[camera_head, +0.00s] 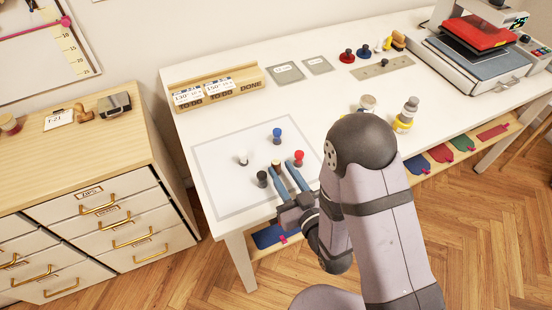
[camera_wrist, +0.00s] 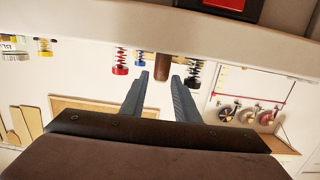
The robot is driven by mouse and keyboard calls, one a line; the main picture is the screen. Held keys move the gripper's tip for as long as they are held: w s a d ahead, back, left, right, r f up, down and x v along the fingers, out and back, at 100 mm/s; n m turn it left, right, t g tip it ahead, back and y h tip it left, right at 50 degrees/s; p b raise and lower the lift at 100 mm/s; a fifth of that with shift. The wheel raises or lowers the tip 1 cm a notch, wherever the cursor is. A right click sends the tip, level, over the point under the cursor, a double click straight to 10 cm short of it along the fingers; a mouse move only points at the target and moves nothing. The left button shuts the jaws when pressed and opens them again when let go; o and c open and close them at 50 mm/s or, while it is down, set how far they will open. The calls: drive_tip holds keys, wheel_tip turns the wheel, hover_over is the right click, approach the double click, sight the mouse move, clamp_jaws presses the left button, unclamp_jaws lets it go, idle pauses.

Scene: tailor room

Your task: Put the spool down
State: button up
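The wrist view is upside down, with the tabletop along its top. A brown spool (camera_wrist: 162,67) stands upright on the table at my fingertips; its tan top shows in the head view (camera_head: 276,162). My gripper (camera_wrist: 161,76) has its two blue fingers apart, one on each side of the brown spool, with a visible gap at least on the left. It also shows in the head view (camera_head: 281,168). Fingers partly hide the spool's lower part in the head view.
On the outlined mat (camera_head: 222,200) stand a white spool (camera_head: 242,157), a blue spool (camera_head: 277,134), a red spool (camera_head: 299,157) and a black spool (camera_head: 262,178) close around my fingers. A wooden TO DO/DONE rack (camera_head: 216,90) is behind. The mat's front left is clear.

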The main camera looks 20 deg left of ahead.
sight(279, 165)
drive_tip(key=r+p, duration=0.1)
drive_tip(key=p, duration=0.1)
drive_tip(key=s+d+r+g+h+p, duration=0.1)
drive_tip(key=p, duration=0.2)
drive_tip(key=shift+d+r, duration=0.1)
drive_tip(key=shift+r, duration=0.05)
drive_tip(key=shift+s+d+g+h+p, duration=0.25)
drive_tip(key=shift+g+h+p, duration=0.25)
drive_tip(key=shift+p, duration=0.6)
drive_tip(key=shift+s+d+f, duration=0.1)
drive_tip(key=shift+d+f, duration=0.05)
drive_tip(key=shift+f, duration=0.05)
drive_tip(key=shift+w+a+f+b, duration=0.3)
drive_tip(key=shift+w+f+b, duration=0.05)
drive_tip(key=shift+b, duration=0.15)
drive_tip(key=shift+w+a+f+b, duration=0.15)
drive_tip(key=shift+w+a+b, duration=0.25)
drive_tip(key=shift+b, duration=0.1)
